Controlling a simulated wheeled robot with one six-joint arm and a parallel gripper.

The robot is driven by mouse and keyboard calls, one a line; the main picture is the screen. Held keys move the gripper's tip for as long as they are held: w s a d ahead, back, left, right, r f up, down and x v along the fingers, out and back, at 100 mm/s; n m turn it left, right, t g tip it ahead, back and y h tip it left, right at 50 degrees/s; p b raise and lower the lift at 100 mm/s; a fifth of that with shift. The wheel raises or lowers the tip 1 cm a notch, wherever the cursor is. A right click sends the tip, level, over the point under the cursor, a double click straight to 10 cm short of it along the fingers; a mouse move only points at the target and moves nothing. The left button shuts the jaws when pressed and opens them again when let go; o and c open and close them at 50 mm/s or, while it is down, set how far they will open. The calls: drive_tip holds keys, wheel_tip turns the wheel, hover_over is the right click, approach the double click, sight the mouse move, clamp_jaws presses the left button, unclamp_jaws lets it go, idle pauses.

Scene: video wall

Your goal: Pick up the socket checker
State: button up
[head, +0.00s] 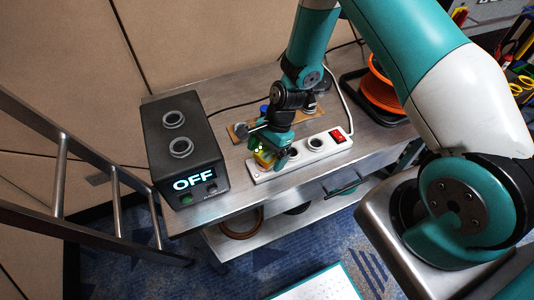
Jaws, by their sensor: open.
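The socket checker, a small yellow block (263,159) with small lit dots, is at the left end of the white power strip (318,152). My gripper (269,154) points down at it from above. Its open teal fingers are at the checker and hide part of it. I cannot tell whether the fingers touch it, or whether the checker is plugged into a socket.
A black box (182,150) with two round sockets and a lit "OFF" display stands left on the metal bench (222,126). A wooden board (240,129) lies behind my gripper. An orange cable reel (382,92) is at right. A ladder (60,160) leans at left.

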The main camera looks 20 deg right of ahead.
drive_tip(key=shift+x, duration=1.1)
drive_tip(key=c, duration=1.2)
